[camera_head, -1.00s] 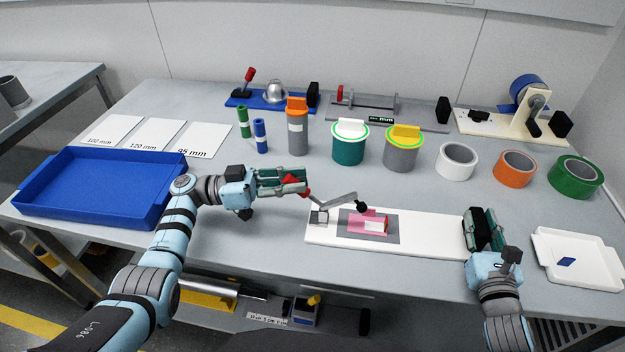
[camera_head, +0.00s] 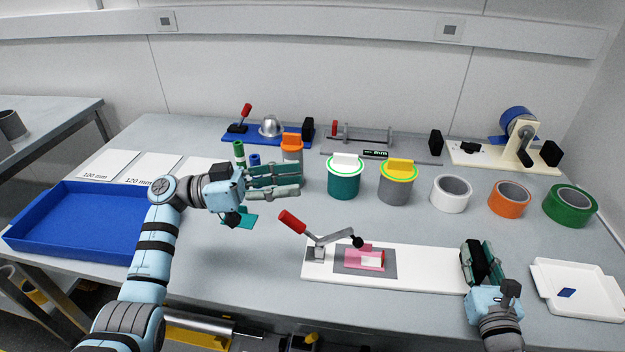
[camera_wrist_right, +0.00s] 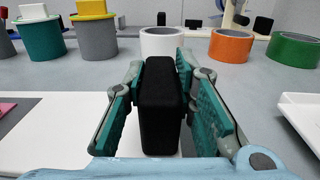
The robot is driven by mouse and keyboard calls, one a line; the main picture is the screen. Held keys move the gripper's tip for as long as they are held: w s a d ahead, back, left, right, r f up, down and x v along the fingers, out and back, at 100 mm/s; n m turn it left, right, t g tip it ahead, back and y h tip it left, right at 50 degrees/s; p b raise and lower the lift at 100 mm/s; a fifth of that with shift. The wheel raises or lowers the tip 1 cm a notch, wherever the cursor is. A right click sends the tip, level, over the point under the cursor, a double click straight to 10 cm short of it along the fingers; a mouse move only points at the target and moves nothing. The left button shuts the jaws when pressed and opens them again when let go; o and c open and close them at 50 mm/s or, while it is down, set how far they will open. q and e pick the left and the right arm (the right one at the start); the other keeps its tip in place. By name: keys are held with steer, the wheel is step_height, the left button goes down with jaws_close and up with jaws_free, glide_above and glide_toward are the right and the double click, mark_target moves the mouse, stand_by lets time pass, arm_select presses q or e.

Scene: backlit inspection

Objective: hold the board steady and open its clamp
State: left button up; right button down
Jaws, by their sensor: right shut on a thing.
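The white board (camera_head: 425,270) lies on the table. Its clamp (camera_head: 318,246) is at the left end, with the red handle (camera_head: 292,222) slanting up to the left. The metal arm reaches right to a black tip (camera_head: 358,241) above a pink piece (camera_head: 360,257) on a grey pad. My left gripper (camera_head: 300,182) is open and empty, above and left of the handle, apart from it. My right gripper (camera_head: 483,262) is shut on the black block (camera_head: 472,263) at the board's right end; the block also stands between the fingers in the right wrist view (camera_wrist_right: 160,105).
A blue tray (camera_head: 25,231) is at the left. Jars, an orange-topped canister (camera_head: 291,147) and tape rolls (camera_head: 510,199) stand behind the board. A white tray (camera_head: 590,306) is at the right. A small teal piece (camera_head: 240,221) shows below my left gripper.

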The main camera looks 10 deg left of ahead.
arm_select(q)
steer(key=shift+r, duration=0.35)
steer(key=shift+r, duration=0.1)
steer(key=w+a+f+n+t+y, duration=0.1)
steer(key=w+a+f, duration=0.15)
steer(key=a, duration=0.25)
steer(key=m+g, duration=0.1)
steer(key=g, duration=0.1)
glide_toward(281, 215)
steer(key=d, duration=1)
steer(key=shift+w+d+r, duration=0.1)
steer(key=shift+w+d, duration=0.2)
steer(key=shift+w, duration=0.1)
steer(key=shift+c, duration=0.2)
jaws_close()
